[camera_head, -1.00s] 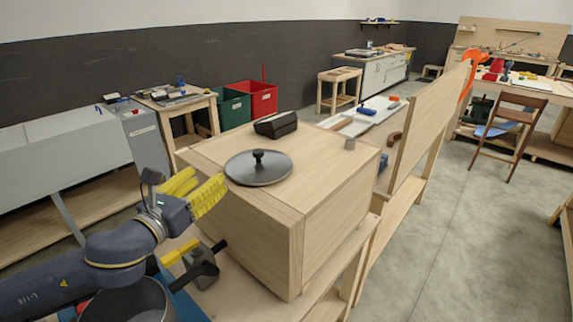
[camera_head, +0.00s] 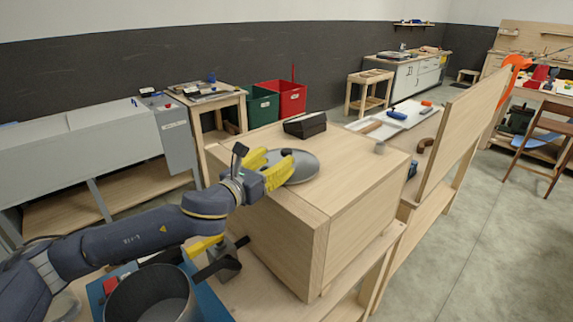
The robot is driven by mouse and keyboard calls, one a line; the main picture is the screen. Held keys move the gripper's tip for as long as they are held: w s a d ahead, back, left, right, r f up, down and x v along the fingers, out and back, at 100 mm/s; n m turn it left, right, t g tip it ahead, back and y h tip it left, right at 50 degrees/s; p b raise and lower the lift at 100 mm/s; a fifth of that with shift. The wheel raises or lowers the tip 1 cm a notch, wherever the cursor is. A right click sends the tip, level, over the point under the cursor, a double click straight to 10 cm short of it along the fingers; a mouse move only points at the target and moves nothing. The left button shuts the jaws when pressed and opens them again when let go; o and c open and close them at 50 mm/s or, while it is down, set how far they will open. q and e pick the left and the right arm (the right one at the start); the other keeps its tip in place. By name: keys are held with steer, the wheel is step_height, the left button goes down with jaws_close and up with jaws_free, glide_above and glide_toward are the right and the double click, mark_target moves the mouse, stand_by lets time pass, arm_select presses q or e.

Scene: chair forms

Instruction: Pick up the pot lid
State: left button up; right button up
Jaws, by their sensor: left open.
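The pot lid (camera_head: 304,166) is a dark grey disc with a black knob (camera_head: 286,152). It lies flat on top of a light wooden box (camera_head: 345,180). My left gripper (camera_head: 270,168) has yellow fingers and is open at the lid's left side. Its fingers overlap the left part of the lid in the picture, near the knob. I cannot tell whether they touch it. My right gripper is not in view.
A grey pot (camera_head: 150,296) stands on a blue surface at the bottom, below my left arm. A black case (camera_head: 305,125) sits at the box's back edge. An upright wooden panel (camera_head: 462,135) stands to the right. Open floor (camera_head: 470,245) lies beyond it.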

mark_target(283, 152)
arm_select(q)
steer(key=shift+x, duration=2.9)
steer(key=shift+r, duration=0.2)
steer(key=shift+a, duration=0.1)
jaws_close()
